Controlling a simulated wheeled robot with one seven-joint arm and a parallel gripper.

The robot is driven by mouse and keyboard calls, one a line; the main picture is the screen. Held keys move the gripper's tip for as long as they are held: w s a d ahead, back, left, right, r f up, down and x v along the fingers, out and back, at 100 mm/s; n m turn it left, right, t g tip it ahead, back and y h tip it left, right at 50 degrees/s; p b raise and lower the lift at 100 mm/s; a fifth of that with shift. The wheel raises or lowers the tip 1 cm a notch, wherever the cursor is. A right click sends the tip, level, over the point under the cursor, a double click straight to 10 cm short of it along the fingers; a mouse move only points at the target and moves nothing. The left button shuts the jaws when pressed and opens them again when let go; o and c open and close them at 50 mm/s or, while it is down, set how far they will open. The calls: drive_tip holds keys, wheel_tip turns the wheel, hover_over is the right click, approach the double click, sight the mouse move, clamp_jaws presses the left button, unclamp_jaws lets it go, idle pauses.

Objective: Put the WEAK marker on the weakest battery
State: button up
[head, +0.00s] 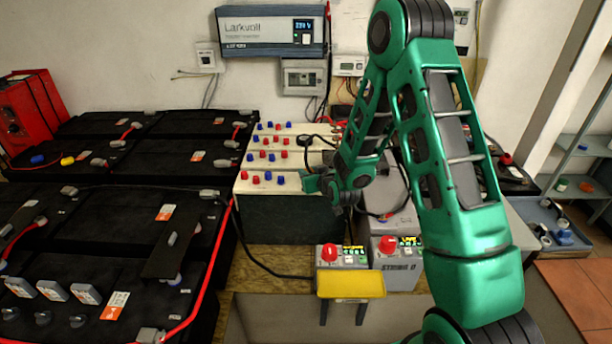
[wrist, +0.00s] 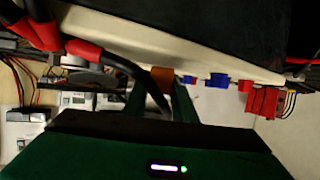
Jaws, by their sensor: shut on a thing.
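My gripper (head: 314,183) is at the front right of the cream-topped batteries (head: 250,182), close to their caps. In the wrist view my gripper (wrist: 160,98) has its fingers around a small orange-brown piece (wrist: 161,76). I cannot read any word on it or tell whether it is the WEAK marker. The cream battery edge (wrist: 215,66) passes just beyond it, with blue and red caps along it. Black batteries (head: 75,235) with orange-white labels fill the left. No battery's charge is readable on its case.
Two grey testers with red knobs and lit displays (head: 342,255) (head: 398,244) stand in front. A yellow plate (head: 350,285) is below them. Black and red cables cross the bench. A charger (head: 270,30) hangs on the wall. A shelf (head: 585,145) is at right.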

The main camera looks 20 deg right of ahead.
drive_tip(key=shift+d+f, duration=0.2)
drive_tip(key=shift+f, duration=0.05)
drive_tip(key=o, duration=0.7)
drive_tip(key=shift+o, duration=0.2)
drive_tip(key=a+v, duration=0.1)
drive_tip(key=v, duration=1.1)
drive_tip(key=shift+d, duration=0.35)
drive_tip(key=shift+d, duration=0.1)
